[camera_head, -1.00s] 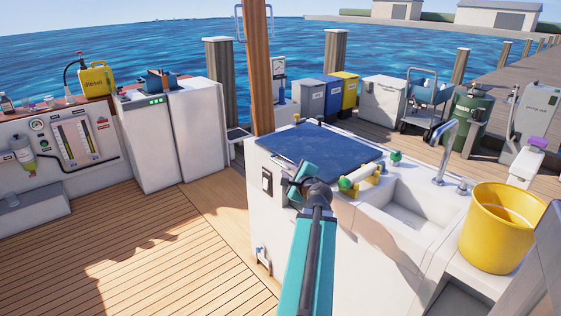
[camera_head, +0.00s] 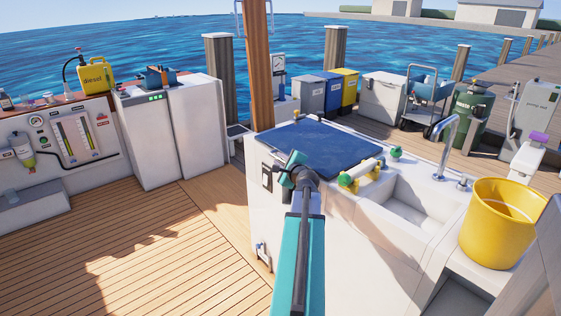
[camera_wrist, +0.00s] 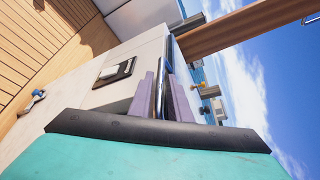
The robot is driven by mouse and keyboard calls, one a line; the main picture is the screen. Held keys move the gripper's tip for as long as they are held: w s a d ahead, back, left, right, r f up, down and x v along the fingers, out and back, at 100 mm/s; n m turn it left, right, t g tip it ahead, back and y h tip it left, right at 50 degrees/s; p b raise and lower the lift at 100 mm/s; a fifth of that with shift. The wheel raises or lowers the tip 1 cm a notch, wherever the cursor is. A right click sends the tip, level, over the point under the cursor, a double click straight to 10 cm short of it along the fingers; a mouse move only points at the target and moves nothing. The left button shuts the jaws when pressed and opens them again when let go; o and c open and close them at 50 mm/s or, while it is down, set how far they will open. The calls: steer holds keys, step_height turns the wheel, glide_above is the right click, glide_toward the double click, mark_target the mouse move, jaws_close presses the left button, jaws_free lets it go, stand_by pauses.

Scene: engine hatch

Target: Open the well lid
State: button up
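The well lid (camera_head: 320,143) is a flat dark blue panel lying closed on the white counter (camera_head: 290,215). My gripper (camera_head: 294,164) is at the lid's near left edge, seen from behind, and my wrist hides part of that edge. In the wrist view, my two pale purple fingers (camera_wrist: 165,96) stand with a thin dark strip between them, perhaps the lid's edge or handle. I cannot tell whether they touch it. A dark latch-like fitting (camera_wrist: 115,72) on the counter's side is left of the fingers.
A white cylinder with green and yellow ends (camera_head: 360,175) lies just right of my gripper, beside the sink (camera_head: 410,205). A wooden post (camera_head: 259,70) rises behind the lid's left side. A yellow bucket (camera_head: 500,225) stands at the right. The deck at the left is clear.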

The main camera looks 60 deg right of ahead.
jaws_close()
steer(key=shift+w+r, duration=0.1)
steer(key=shift+r, duration=0.1)
